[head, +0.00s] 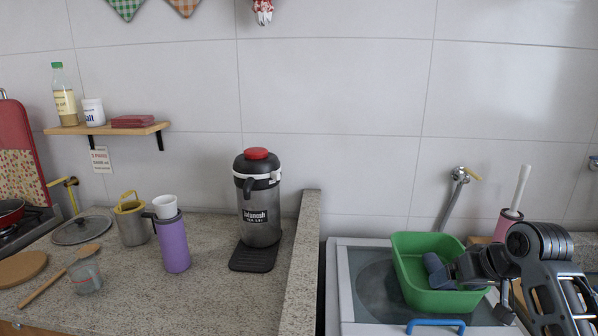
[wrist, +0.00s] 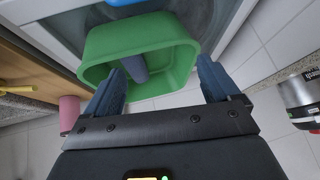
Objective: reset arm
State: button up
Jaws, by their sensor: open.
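My gripper (wrist: 158,66) is open, with its two dark fingers spread apart in the wrist view. A green tub (wrist: 95,45) lies beyond the fingers there. A blue-grey rounded object (wrist: 134,68) shows inside the tub, between the fingers in the picture; I cannot tell what it is. I see no object clasped by the fingers. In the head view my arm comes in from the lower right, and my gripper (head: 445,270) appears over or in the green tub (head: 408,243). The arm hides part of the tub, and contact with it cannot be told.
The tub stands on a white-framed unit (head: 343,290) with a blue handle (head: 436,323). A pink holder (head: 508,222) and a wall tap (head: 460,174) are behind. A raised stone edge (head: 300,250) separates the left counter, with a black dispenser (head: 259,200) and purple cup (head: 173,243).

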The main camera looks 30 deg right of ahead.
jog(key=a+f+t, duration=0.1)
jog(key=a+f, duration=0.1)
jog(key=a, duration=0.6)
jog(key=a+f+t, duration=0.2)
jog(key=a, duration=0.6)
jog(key=a+f+t, duration=0.1)
jog(key=a+f, duration=0.1)
jog(key=a, duration=0.6)
jog(key=shift+s+a+m+t+y, duration=0.1)
jog(key=shift+a+m+t+y, duration=0.2)
jog(key=shift+m, duration=0.1)
jog(key=s+a+n+t+h, duration=0.1)
jog(key=s+a, duration=0.4)
jog(key=s, duration=0.5)
jog(key=s+a+n+t, duration=0.1)
jog(key=s+a, duration=0.3)
jog(key=s, duration=0.7)
jog(key=s+d+r+n+t+y, duration=0.1)
jog(key=s+r+n, duration=0.3)
jog(key=s+r, duration=0.4)
jog(key=s, duration=0.3)
jog(key=shift+d+y, duration=0.2)
jog(key=shift+y, duration=0.2)
